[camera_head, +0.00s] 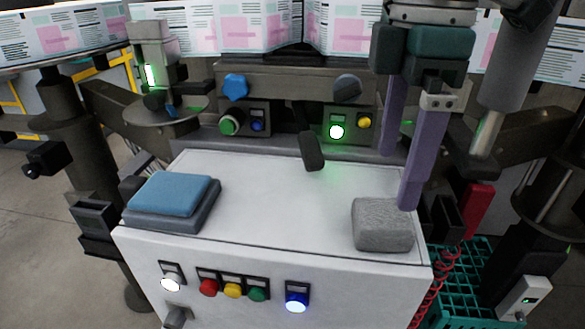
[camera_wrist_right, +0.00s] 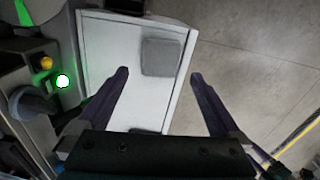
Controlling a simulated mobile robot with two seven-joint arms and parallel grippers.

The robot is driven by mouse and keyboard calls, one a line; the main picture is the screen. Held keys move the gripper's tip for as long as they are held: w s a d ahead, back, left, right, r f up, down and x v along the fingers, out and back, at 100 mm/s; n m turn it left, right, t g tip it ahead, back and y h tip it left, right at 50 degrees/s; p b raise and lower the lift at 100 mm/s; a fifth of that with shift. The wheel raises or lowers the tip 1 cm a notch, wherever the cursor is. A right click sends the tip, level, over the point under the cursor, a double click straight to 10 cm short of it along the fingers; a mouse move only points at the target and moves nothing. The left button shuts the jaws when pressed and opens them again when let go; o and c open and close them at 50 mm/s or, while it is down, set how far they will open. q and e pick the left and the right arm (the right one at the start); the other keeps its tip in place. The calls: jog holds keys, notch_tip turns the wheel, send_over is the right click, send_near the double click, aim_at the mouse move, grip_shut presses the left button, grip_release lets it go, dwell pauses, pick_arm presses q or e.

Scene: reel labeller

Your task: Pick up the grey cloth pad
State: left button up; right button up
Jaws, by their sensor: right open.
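The grey cloth pad (camera_head: 383,224) is a thick, rounded block with a fuzzy surface. It lies at the right front of the white worktop (camera_head: 290,205), near its right edge. In the right wrist view the pad (camera_wrist_right: 161,57) shows between and beyond the two fingertips. My right gripper (camera_head: 401,180) points down with its purple fingers apart, above and slightly behind the pad in the head view. Nothing is between its fingers (camera_wrist_right: 160,76), and I see no contact with the pad. My left gripper is not in view.
A blue pad (camera_head: 173,193) on a dark grey base lies at the left of the worktop. A dark lever (camera_head: 311,150) hangs over the back. Buttons (camera_head: 232,290) line the front face. A green crate (camera_head: 465,285) and a red coiled cable stand right. The worktop's middle is clear.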

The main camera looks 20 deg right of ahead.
aim_at(384, 213)
notch_tip(384, 213, down, 7)
jog(key=shift+a+r, duration=0.1)
jog(key=shift+r, duration=0.05)
jog(key=c, duration=1.2)
